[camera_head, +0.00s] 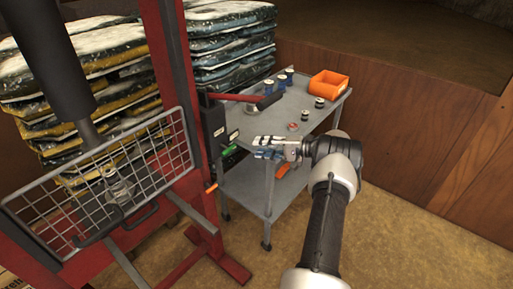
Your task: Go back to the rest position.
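My gripper (268,148) is in the middle of the camera_head view, at the end of my arm, which reaches up from the bottom of the picture. It points left, in front of the near side of the grey cart (246,186). Its fingers are small and overlap the cart behind, so I cannot tell whether they are open or shut. I see no object clearly held in it.
The cart carries an orange bin (328,85) and several small parts. Stacked bags (232,40) stand behind. Floor at right (420,240) is clear.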

